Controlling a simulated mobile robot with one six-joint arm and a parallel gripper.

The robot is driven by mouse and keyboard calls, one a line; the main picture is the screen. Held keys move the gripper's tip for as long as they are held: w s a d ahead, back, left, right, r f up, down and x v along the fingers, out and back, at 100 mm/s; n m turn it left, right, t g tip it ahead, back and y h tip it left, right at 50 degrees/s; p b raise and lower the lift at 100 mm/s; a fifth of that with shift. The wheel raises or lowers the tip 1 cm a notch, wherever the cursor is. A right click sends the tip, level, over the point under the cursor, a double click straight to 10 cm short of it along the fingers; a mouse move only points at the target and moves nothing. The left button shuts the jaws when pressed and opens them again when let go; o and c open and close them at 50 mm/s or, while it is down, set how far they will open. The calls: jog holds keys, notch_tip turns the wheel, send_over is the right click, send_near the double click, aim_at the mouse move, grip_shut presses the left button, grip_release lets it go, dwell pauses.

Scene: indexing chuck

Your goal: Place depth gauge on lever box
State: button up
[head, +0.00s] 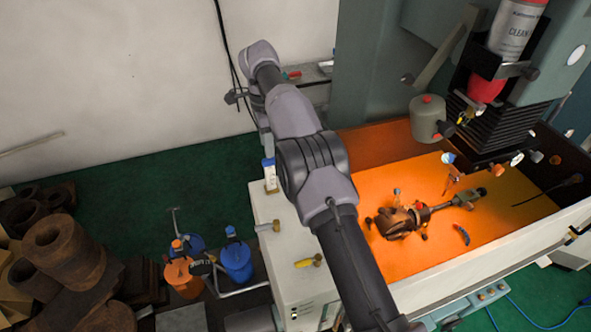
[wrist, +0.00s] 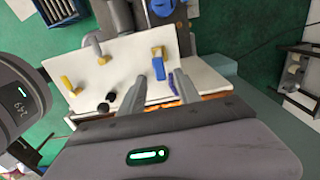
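The lever box appears to be the white box (head: 283,208) with yellow levers, left of the orange bay in the head view. Its white face (wrist: 125,70) also shows in the wrist view, with yellow levers and black knobs. A small blue-and-yellow piece (wrist: 158,65) is on it. I cannot tell for sure which piece is the depth gauge. My gripper (wrist: 158,80) has its fingers apart, pointing toward the box. A small blue-purple piece (wrist: 175,85) shows beside the right finger's inner side; no grip on it is visible. My arm hides part of the box in the head view.
Blue (head: 236,262) and orange (head: 183,278) containers stand left of the box. Brown cylinders (head: 62,250) are piled at the far left.

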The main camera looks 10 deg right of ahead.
jog(key=s+d+r+n+t, duration=0.1)
jog(key=s+d+r+n, duration=0.1)
jog(key=r, duration=0.5)
jog(key=s+d+r+n, duration=0.1)
jog(key=s+r, duration=0.1)
jog(key=r, duration=0.4)
jog(key=s+d+r+n+t+y, duration=0.1)
jog(key=s+d+r+n+t, duration=0.2)
jog(key=s+r, duration=0.75)
jog(key=s+d+f+n, duration=0.1)
jog(key=s+d+n, duration=0.2)
jog(key=s, duration=1.2)
jog(key=s+f+n+t+y, duration=0.1)
jog(key=s+f+n, duration=0.1)
jog(key=s+f, duration=0.5)
jog(key=s+d, duration=0.1)
jog(key=s, duration=0.3)
jog(key=shift+s+f+t, duration=0.15)
jog(key=shift+f+t, duration=0.05)
jog(key=shift+t, duration=0.2)
